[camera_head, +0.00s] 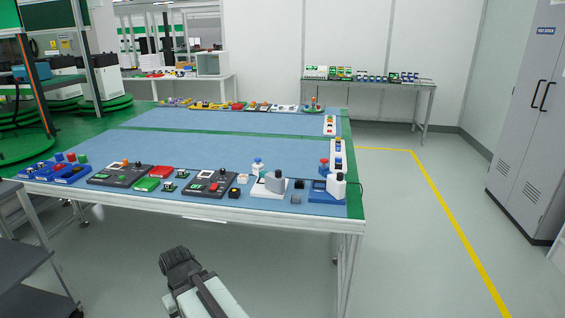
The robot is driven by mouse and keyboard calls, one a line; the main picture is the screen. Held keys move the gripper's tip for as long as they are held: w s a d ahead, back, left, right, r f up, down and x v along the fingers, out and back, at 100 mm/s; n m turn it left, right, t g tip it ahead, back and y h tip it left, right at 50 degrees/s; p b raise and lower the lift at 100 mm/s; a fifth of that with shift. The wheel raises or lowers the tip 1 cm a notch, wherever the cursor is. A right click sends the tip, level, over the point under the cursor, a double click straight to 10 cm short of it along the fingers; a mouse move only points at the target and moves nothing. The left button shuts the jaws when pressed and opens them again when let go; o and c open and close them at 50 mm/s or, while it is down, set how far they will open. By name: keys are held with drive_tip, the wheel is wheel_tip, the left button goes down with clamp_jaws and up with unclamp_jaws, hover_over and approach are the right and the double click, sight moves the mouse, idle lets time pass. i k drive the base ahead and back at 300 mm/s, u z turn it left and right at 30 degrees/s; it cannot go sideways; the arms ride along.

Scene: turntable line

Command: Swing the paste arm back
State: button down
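My gripper (175,258) is a dark, ribbed end on a pale arm at the bottom, in front of the long worktable (190,211) and apart from it. I cannot tell whether its fingers are open or shut. I cannot pick out the paste arm for certain at this size. Near the table's front right corner stand a white-based device (262,192) with a grey upright part, and a blue-based device (322,197) with a white bottle-like part.
Dark control panels (122,173) and blue trays (75,174) line the table's front edge. The blue mat's middle (230,148) is mostly bare. A grey cart (30,265) stands at left, grey cabinets (530,120) at right. The floor right of the table is clear.

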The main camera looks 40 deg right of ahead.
sight(267, 177)
drive_tip(key=u, duration=0.1)
drive_tip(key=i, duration=1.3)
drive_tip(key=u, duration=1.05)
